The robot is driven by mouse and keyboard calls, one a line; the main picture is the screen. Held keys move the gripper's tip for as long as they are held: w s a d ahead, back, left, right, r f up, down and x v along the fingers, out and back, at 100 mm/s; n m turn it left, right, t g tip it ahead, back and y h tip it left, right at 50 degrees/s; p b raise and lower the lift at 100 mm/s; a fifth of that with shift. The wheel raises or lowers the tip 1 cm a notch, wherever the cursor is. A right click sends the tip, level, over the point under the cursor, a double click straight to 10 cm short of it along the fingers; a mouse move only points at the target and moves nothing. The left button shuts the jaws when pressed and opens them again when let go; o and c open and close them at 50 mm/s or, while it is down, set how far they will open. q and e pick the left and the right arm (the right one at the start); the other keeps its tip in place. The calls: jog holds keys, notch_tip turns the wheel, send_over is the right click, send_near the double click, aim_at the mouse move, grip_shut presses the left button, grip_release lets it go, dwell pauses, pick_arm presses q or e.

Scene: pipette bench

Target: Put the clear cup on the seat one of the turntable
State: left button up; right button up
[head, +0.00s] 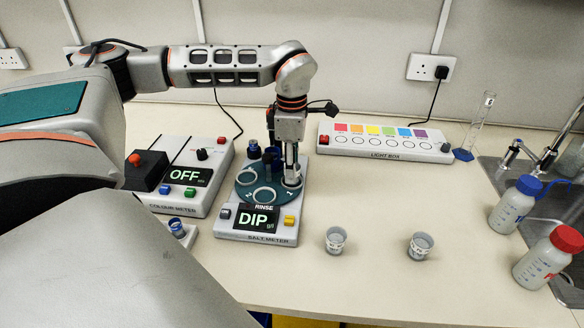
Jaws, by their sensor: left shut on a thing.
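The turntable (245,184) is a dark teal disc on top of the salt meter, with ringed seats; the numbers 1 and 2 show near its front edge. My left gripper (291,172) points straight down over the right side of the disc, by the seat marked 1. It is shut on a small pale, see-through cup (291,181), mostly hidden by the fingers. The cup is upright at the seat; I cannot tell whether its base touches the disc. The seat marked 2 (264,195) looks empty. My right gripper is not in view.
Two cups, one (335,241) and another (421,246), stand on the bench to the front right. The salt meter (262,229) reads DIP. The colour meter (187,172) stands left, the light box (384,143) behind. Bottles (513,205) and a sink are right.

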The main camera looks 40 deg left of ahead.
pick_arm(q)
jog(key=shift+f, duration=0.1)
jog(key=o, duration=1)
notch_tip(320, 180, up, 12)
jog(key=shift+r+p, duration=0.15)
jog(key=shift+p, duration=0.4)
